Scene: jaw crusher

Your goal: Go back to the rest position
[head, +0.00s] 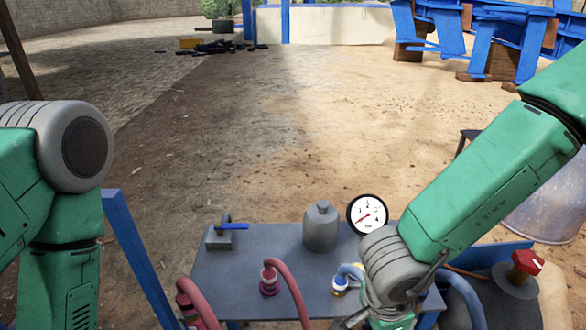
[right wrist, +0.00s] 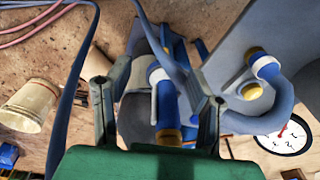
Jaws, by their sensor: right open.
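My right arm (head: 490,180) reaches in from the right of the head view and down to the front of the grey table (head: 240,258). Its gripper (right wrist: 150,85) is open in the right wrist view, with its two fingers apart. A blue hose fitting with yellow ends (right wrist: 165,95) shows between the fingers; I cannot tell whether they touch it. In the head view the gripper is low in the picture and partly cut off. My left arm (head: 60,190) hangs at the left edge, and its gripper is out of view.
The table carries a blue-handled valve (head: 222,236), a grey tank (head: 321,228), a pressure gauge (head: 368,214), a red hose fitting (head: 269,281) and a blue one (head: 340,286). A red knob (head: 527,262) stands at right. A blue post (head: 138,255) rises by the left arm. Open ground lies beyond.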

